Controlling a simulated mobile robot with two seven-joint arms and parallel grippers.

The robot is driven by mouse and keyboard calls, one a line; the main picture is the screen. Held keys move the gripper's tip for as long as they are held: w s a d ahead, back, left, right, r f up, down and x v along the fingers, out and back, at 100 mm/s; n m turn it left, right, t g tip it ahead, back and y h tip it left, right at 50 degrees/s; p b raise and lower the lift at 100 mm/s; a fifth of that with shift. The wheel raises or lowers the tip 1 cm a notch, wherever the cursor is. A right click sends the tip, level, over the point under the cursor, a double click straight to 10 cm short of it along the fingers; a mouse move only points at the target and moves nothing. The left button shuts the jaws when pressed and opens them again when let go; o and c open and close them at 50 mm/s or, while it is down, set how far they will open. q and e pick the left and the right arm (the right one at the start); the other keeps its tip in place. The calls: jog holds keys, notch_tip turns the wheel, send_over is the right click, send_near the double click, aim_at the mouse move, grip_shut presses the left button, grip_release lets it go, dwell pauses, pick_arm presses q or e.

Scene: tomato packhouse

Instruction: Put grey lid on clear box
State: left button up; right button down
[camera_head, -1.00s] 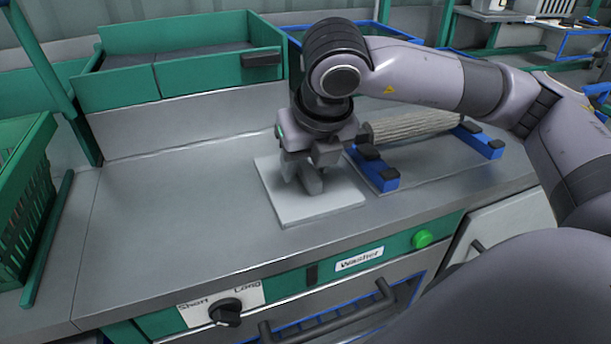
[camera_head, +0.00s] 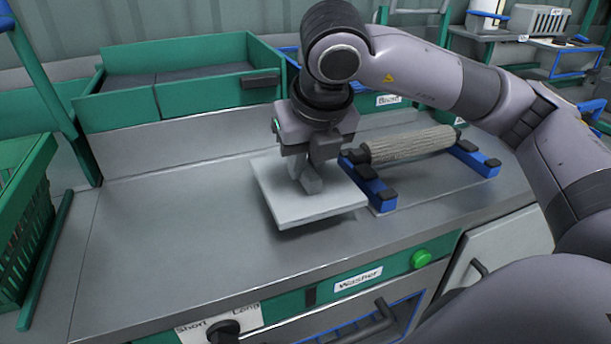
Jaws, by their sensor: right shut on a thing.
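A flat, square, light grey lid (camera_head: 292,207) is over the metal counter in the middle of the view. My right gripper (camera_head: 312,184) points down at the middle of the lid and is shut on it; the exact grip point is partly hidden by the fingers. The lid is a little above the counter, close to level, with a shadow under its front edge. I see no clear box in this view. My left gripper is out of view.
A ribbed roller on a blue stand (camera_head: 412,146) is close to the lid's right. A green tray (camera_head: 180,85) stands behind, and a green basket (camera_head: 22,215) is at far left. The metal counter (camera_head: 165,230) is bare left of the lid.

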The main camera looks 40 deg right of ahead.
aim_at(284, 196)
notch_tip(284, 196, up, 16)
jog(key=p, duration=0.3)
